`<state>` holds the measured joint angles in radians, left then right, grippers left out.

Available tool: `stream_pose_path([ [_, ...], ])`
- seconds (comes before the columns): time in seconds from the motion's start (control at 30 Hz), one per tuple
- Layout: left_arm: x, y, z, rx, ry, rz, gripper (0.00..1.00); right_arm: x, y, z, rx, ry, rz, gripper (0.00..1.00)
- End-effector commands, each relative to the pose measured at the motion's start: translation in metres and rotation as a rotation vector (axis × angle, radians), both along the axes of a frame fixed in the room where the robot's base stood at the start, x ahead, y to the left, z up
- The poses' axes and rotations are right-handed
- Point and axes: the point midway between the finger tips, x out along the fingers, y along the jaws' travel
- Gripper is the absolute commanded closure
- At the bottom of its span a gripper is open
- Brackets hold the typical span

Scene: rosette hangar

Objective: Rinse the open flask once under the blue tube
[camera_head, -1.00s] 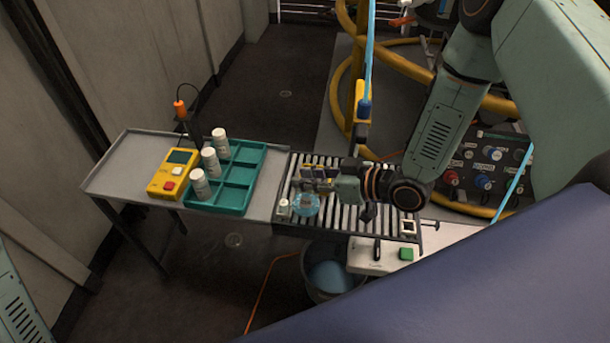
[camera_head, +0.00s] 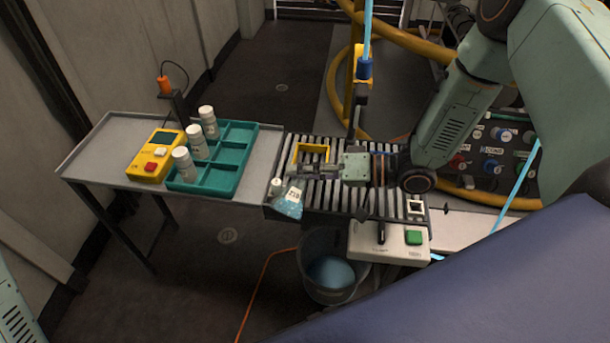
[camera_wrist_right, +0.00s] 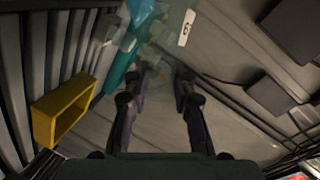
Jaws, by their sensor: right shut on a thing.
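The flask (camera_head: 290,204) is clear, with light blue liquid and a white label. It is at the left front corner of the slatted rack (camera_head: 340,200) and looks tilted. My right gripper (camera_head: 303,174) is shut on it near its upper part. In the right wrist view the clear flask (camera_wrist_right: 155,58) shows faintly beyond the fingertips, with its label to the right. The blue tube (camera_head: 368,25) hangs above the back of the rack and ends in a dark blue fitting (camera_head: 364,68), well apart from the flask. My left gripper is out of view.
A yellow frame (camera_head: 297,156) is on the rack, also in the wrist view (camera_wrist_right: 42,124). A small white piece (camera_head: 277,184) is beside the flask. A teal tray (camera_head: 216,187) holds white bottles, beside a yellow meter (camera_head: 146,165). A bucket (camera_head: 312,284) and a white switch box (camera_head: 362,240) are in front.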

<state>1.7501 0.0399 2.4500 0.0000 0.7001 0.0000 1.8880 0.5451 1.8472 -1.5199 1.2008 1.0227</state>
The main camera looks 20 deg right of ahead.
Motion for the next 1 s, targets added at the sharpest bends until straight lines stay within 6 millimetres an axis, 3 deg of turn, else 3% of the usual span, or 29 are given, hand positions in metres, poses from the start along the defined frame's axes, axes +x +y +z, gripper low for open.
stream_pose_path([
  [0.03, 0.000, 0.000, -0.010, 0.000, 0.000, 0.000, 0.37, 0.000, 0.001, -0.005, 0.037, 0.025, -0.002, 1.00],
  [0.33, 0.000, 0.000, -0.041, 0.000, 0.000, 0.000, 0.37, -0.004, 0.005, -0.007, 0.245, 0.190, -0.002, 1.00],
  [1.0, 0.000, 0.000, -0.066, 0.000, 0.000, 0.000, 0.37, -0.004, 0.005, 0.005, 0.865, 0.681, -0.001, 1.00],
])
